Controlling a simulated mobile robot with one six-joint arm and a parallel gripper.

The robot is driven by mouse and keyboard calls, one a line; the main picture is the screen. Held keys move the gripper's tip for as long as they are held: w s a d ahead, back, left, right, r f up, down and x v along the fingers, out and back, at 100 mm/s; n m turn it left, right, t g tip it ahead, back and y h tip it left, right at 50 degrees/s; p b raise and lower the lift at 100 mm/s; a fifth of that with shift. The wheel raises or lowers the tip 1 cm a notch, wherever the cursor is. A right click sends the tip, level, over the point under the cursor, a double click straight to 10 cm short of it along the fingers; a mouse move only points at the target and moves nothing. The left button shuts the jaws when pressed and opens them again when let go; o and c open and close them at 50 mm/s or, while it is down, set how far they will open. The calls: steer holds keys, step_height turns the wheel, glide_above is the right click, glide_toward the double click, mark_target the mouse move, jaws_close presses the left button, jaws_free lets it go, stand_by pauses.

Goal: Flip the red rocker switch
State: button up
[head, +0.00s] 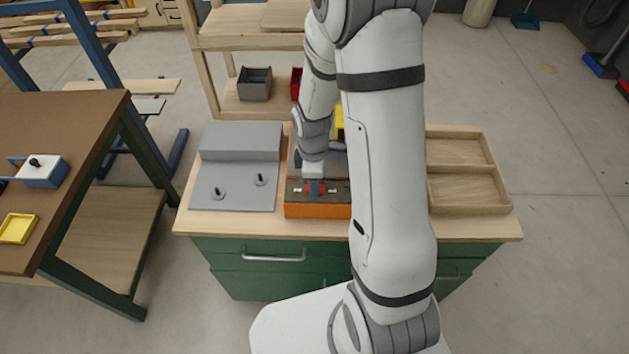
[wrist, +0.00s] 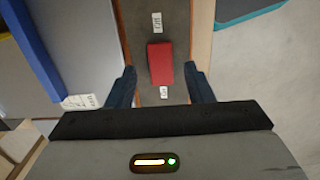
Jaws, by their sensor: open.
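The red rocker switch (wrist: 160,63) sits on a dark panel in the wrist view, with a small white label at each end. In the head view the rocker (head: 308,188) shows in part on top of an orange box (head: 304,211), partly hidden by my gripper (head: 315,184). In the wrist view my gripper (wrist: 160,77) is open, with one dark blue finger on each side of the rocker. The fingers look apart from it, and it is not gripped. I cannot tell the exact height of the fingertips above the panel.
A grey panel (head: 235,198) with two black levers stands left of the box on the green workbench (head: 215,222). A wooden tray (head: 468,208) lies at the right. A yellow item (head: 339,125) is partly hidden behind my arm. A brown table (head: 85,120) stands at the left.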

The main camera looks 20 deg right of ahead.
step_height(320, 180, up, 6)
steer(key=shift+a+r+b, duration=0.1)
steer(key=shift+r+b, duration=0.1)
steer(key=shift+b, duration=0.15)
steer(key=shift+r, duration=0.1)
stand_by(0.3)
steer(key=s+r+m+t, duration=0.3)
steer(key=s+r+m, duration=1.1)
steer(key=r, duration=0.2)
steer(key=shift+s+r+t+b, duration=0.2)
steer(key=shift+s+t+b, duration=0.1)
steer(key=shift+s, duration=0.05)
stand_by(1.1)
